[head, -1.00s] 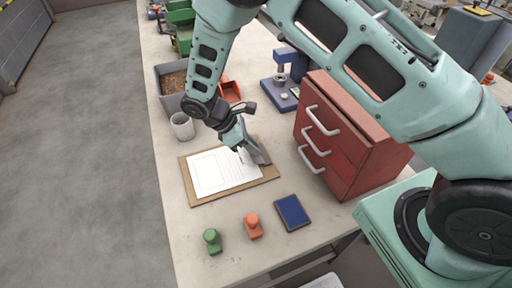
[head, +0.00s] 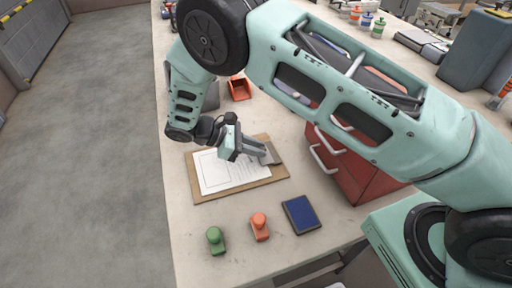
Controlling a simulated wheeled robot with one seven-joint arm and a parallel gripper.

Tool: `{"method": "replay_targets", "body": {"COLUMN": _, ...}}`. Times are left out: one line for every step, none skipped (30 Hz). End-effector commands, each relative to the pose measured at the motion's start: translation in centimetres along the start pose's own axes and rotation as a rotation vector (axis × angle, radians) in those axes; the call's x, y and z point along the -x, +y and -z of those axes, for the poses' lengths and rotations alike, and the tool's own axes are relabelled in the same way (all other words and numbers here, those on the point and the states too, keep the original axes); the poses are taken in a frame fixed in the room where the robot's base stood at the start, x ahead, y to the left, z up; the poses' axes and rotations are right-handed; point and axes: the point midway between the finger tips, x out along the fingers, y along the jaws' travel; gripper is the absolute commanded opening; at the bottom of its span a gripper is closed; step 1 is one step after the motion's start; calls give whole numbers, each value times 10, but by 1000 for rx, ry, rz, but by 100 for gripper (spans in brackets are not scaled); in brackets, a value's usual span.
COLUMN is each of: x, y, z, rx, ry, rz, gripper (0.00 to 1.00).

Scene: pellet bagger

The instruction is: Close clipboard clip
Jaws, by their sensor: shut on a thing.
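The clipboard (head: 270,182) is a brown board lying flat on the bench, with a white printed sheet (head: 222,174) on it. Its grey metal clip (head: 271,155) is at the board's right end and looks tilted up from the board. My gripper (head: 262,151) reaches in from the left, low over the sheet. Its fingers are at the clip and shut on it. The fingers hide part of the clip, so its exact angle is hard to tell.
A green stamp (head: 215,240), an orange stamp (head: 260,227) and a blue pad (head: 301,214) stand in front of the clipboard. A red drawer cabinet (head: 360,170) with grey handles is close on the right. An orange scoop (head: 239,88) lies behind.

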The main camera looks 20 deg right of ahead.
Motion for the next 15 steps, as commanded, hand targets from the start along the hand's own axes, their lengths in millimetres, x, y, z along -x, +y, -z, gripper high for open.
{"method": "replay_targets", "body": {"x": 0, "y": 0, "z": 0, "rx": 0, "ry": -1, "rz": -1, "gripper": 0}}
{"method": "replay_targets", "body": {"x": 0, "y": 0, "z": 0, "rx": 0, "ry": -1, "rz": -1, "gripper": 0}}
{"method": "replay_targets", "body": {"x": 0, "y": 0, "z": 0, "rx": 0, "ry": -1, "rz": -1, "gripper": 0}}
{"method": "replay_targets", "body": {"x": 0, "y": 0, "z": 0, "rx": 0, "ry": -1, "rz": -1, "gripper": 0}}
{"method": "replay_targets", "body": {"x": 0, "y": 0, "z": 0, "rx": 0, "ry": -1, "rz": -1, "gripper": 0}}
{"method": "replay_targets", "body": {"x": 0, "y": 0, "z": 0, "rx": 0, "ry": -1, "rz": -1, "gripper": 0}}
{"method": "replay_targets", "body": {"x": 0, "y": 0, "z": 0, "rx": 0, "ry": -1, "rz": -1, "gripper": 0}}
{"method": "replay_targets", "body": {"x": 0, "y": 0, "z": 0, "rx": 0, "ry": -1, "rz": -1, "gripper": 25}}
{"method": "replay_targets", "body": {"x": 0, "y": 0, "z": 0, "rx": 0, "ry": 0, "rz": -1, "gripper": 36}}
{"method": "replay_targets", "body": {"x": 0, "y": 0, "z": 0, "rx": 0, "ry": 0, "rz": -1, "gripper": 41}}
{"method": "replay_targets", "body": {"x": 0, "y": 0, "z": 0, "rx": 0, "ry": 0, "rz": -1, "gripper": 41}}
{"method": "replay_targets", "body": {"x": 0, "y": 0, "z": 0, "rx": 0, "ry": 0, "rz": -1, "gripper": 41}}
{"method": "replay_targets", "body": {"x": 0, "y": 0, "z": 0, "rx": 0, "ry": 0, "rz": -1, "gripper": 41}}
{"method": "replay_targets", "body": {"x": 0, "y": 0, "z": 0, "rx": 1, "ry": 0, "rz": -1, "gripper": 41}}
{"method": "replay_targets", "body": {"x": 0, "y": 0, "z": 0, "rx": 1, "ry": 0, "rz": 0, "gripper": 41}}
